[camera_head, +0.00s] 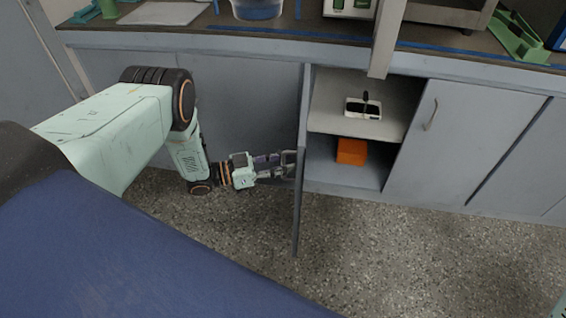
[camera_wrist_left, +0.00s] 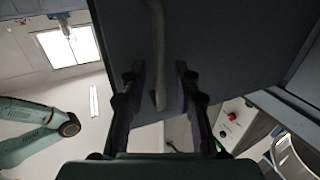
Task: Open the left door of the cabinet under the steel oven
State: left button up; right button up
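The left door (camera_head: 300,205) of the cabinet stands swung out, seen nearly edge-on, with the compartment to its right exposed. My left gripper (camera_head: 289,164) is at the door's outer face, on its left side. In the left wrist view the door (camera_wrist_left: 225,40) fills the upper middle, and its bar handle (camera_wrist_left: 159,45) runs down between the two fingers of the gripper (camera_wrist_left: 159,72). The fingers are apart, with a gap on each side of the handle. My right gripper is not in view.
The compartment has a shelf (camera_head: 355,124) with a white device (camera_head: 364,109) on it and an orange box (camera_head: 351,151) below. The closed right door (camera_head: 452,150) has a handle (camera_head: 431,115). The speckled floor (camera_head: 400,255) in front is clear.

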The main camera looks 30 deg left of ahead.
pick_arm(q)
jog(key=v, duration=1.2)
jog(key=shift+s, duration=0.1)
jog(key=shift+f, duration=0.15)
